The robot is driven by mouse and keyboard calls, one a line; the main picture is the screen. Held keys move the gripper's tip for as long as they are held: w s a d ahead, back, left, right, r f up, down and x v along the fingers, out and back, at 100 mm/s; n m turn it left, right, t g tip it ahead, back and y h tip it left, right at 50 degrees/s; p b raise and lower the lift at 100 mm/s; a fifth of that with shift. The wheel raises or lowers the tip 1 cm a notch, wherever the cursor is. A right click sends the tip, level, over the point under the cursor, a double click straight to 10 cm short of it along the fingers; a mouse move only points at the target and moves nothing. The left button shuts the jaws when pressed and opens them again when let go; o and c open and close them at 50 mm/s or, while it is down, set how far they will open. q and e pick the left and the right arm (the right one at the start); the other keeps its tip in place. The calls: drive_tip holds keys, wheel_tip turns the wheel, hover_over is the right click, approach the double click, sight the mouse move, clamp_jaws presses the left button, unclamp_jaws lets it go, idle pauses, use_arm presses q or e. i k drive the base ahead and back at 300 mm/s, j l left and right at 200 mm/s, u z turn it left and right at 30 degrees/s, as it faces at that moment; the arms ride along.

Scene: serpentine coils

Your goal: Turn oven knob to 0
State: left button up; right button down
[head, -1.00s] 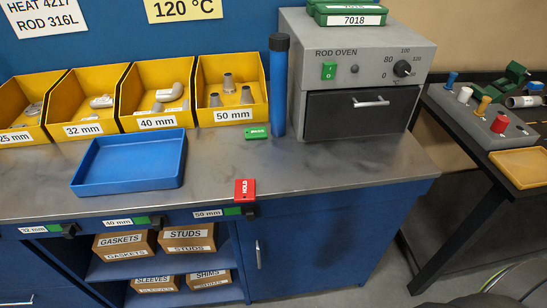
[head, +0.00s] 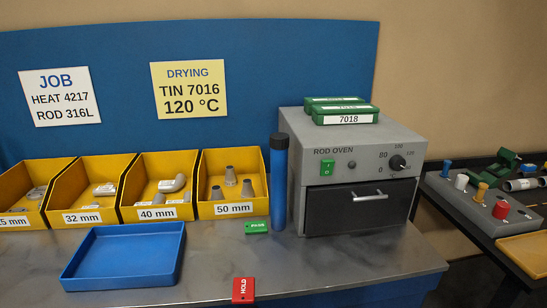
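The rod oven (head: 350,165) is a grey box on the steel bench, right of centre in the head view. Its black round knob (head: 397,162) is on the upper right of the front panel. Marks 0, 80, 100 and a further, blurred one surround it. The knob's pointer seems turned up and right, away from 0, but is too small to read surely. A green switch (head: 326,167) and a small round dark part sit left of the knob. The oven's dark door with a silver handle (head: 367,195) is shut. Neither of my grippers is in view.
Green tins (head: 347,118) lie on the oven. A blue tube (head: 279,180) stands left of it. Yellow bins (head: 134,212), a blue tray (head: 122,283), a green tag (head: 256,226) and a red HOLD tag (head: 243,290) are on the bench. A side table (head: 462,215) stands right.

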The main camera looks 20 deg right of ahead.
sight(397, 162)
drive_tip(key=l+z, duration=0.15)
drive_tip(key=z, duration=1.3)
